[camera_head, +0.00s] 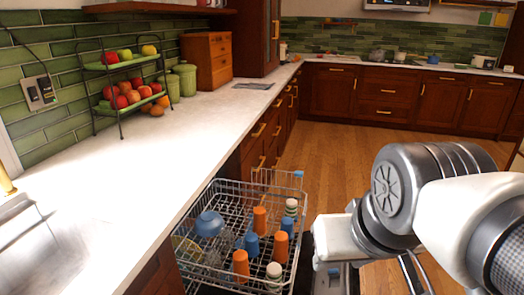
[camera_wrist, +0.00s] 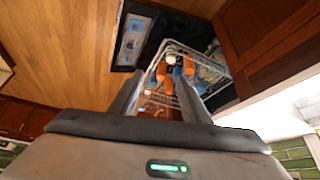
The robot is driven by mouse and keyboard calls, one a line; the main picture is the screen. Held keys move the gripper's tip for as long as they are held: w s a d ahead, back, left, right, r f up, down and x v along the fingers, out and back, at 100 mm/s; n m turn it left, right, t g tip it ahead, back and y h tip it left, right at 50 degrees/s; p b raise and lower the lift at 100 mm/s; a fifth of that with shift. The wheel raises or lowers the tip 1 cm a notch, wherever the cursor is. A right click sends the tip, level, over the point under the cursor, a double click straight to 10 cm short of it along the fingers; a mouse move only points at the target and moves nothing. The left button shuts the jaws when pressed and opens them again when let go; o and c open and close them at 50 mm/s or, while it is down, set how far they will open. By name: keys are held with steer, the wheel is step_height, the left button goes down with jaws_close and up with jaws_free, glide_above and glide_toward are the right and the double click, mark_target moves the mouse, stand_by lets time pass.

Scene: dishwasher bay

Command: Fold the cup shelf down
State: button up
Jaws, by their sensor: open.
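The cup shelf (camera_head: 277,178) looks like a small wire panel with a blue tip, standing raised at the far end of the dishwasher rack (camera_head: 214,183). I cannot make the shelf out clearly in the wrist view. My gripper is open in the wrist view (camera_wrist: 157,88), its two fingers apart and nothing held between them. The rack (camera_wrist: 204,92) and orange cups show beyond the fingers. In the head view my arm comes in from the right and the hand is right of the rack, apart from the shelf; the fingertips are hard to see there.
The rack holds a blue bowl (camera_head: 209,223), orange cups (camera_head: 241,262), blue cups (camera_head: 251,243) and striped cups (camera_head: 274,271). The white counter (camera_head: 150,150) runs along the rack's left side. Open wooden floor (camera_head: 335,150) lies beyond and right of it.

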step_height(320, 180, up, 7)
steer(key=p, duration=0.6)
jaws_close()
step_height(320, 180, up, 15)
steer(key=p, duration=1.5)
